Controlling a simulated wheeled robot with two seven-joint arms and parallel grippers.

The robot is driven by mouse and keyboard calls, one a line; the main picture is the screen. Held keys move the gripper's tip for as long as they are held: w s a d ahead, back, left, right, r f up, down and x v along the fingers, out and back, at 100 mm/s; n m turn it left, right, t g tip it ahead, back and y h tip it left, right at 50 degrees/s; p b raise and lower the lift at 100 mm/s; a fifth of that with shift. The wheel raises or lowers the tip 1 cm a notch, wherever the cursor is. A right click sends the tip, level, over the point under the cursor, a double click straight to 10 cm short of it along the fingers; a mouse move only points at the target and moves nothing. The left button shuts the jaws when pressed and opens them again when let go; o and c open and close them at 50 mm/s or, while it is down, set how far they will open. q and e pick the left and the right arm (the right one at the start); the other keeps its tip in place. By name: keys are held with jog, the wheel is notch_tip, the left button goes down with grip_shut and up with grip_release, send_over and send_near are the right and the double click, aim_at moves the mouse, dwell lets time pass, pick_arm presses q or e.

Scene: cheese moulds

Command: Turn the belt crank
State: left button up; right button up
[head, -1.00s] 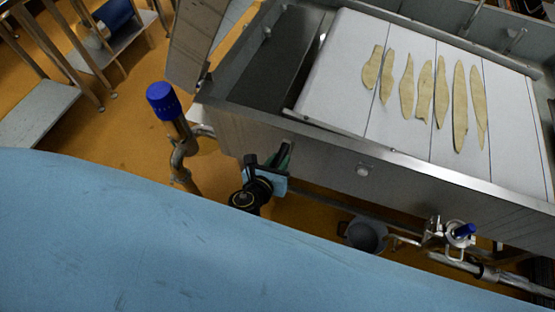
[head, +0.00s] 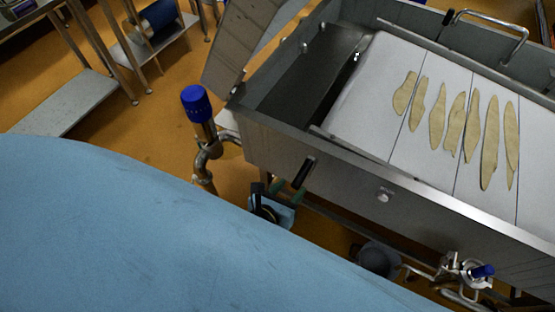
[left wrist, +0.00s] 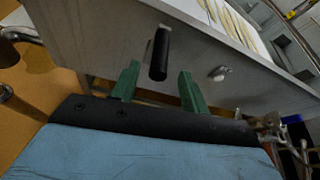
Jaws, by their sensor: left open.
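The belt crank's black handle (head: 303,173) sticks out from the near steel side of the vat in the head view. It also shows in the left wrist view (left wrist: 160,53), attached to the grey wall. My left gripper (head: 288,190) is open, with green fingers, just below and left of the handle in the head view. In the left wrist view the handle's near end appears between the two fingertips (left wrist: 159,74), with a gap on each side. I cannot tell how deep it lies between them. My right gripper is not in view.
The steel vat (head: 350,165) holds a white belt (head: 425,150) with several pale flat pieces. A blue-capped pipe (head: 198,105) stands at its left corner. A round knob (head: 384,196) is right of the crank. Pipes with a blue-handled valve (head: 480,271) run below.

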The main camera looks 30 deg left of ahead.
pick_arm(q)
jog(key=v, duration=0.7)
dwell(0.8)
